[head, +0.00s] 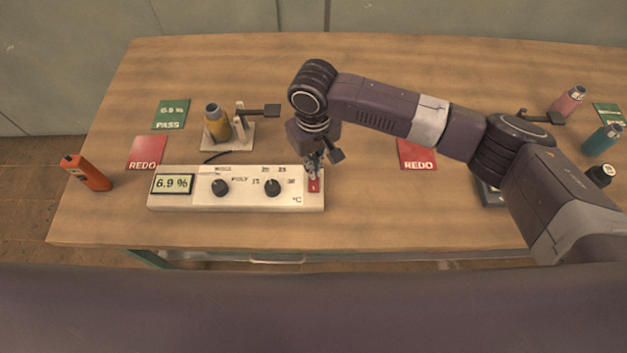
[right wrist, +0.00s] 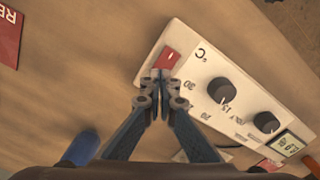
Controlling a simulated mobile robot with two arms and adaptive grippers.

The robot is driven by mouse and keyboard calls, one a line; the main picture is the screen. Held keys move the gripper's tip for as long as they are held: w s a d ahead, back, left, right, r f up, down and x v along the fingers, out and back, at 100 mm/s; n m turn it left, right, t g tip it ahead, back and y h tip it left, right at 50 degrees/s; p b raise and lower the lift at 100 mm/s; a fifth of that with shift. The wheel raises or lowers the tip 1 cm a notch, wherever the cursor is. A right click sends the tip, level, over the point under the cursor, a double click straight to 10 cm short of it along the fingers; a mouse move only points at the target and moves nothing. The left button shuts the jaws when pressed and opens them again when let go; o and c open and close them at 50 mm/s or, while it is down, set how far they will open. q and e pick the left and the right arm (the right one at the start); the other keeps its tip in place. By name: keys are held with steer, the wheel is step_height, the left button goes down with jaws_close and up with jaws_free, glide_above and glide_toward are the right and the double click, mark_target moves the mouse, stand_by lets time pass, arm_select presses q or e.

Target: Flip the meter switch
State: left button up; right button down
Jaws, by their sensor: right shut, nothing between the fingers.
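The meter (head: 240,201) is a long white box on the table, with a display (head: 173,184) reading 6.9 % at its left end and two black knobs. The red switch (head: 314,187) sits at its right end. My right gripper (head: 313,175) points down at the switch, shut and empty. In the right wrist view, the closed fingertips (right wrist: 158,75) are right by the near edge of the red switch (right wrist: 168,57). I cannot tell whether they touch it. The fingers partly hide the switch in the head view. My left gripper is not in view.
Behind the meter, a yellow bottle (head: 217,120) stands on a white stand (head: 240,139). Red REDO cards (head: 147,150) and a green PASS card (head: 171,113) lie nearby. An orange device (head: 86,173) is at the left edge. Pink (head: 568,101) and teal (head: 601,141) bottles stand far right.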

stand_by(0.7)
steer(key=shift+f+b, duration=0.35)
steer(key=shift+f, duration=0.7)
stand_by(0.3)
steer(key=shift+r, duration=0.1)
step_height(320, 180, up, 7)
steer(key=p, duration=0.8)
stand_by(0.5)
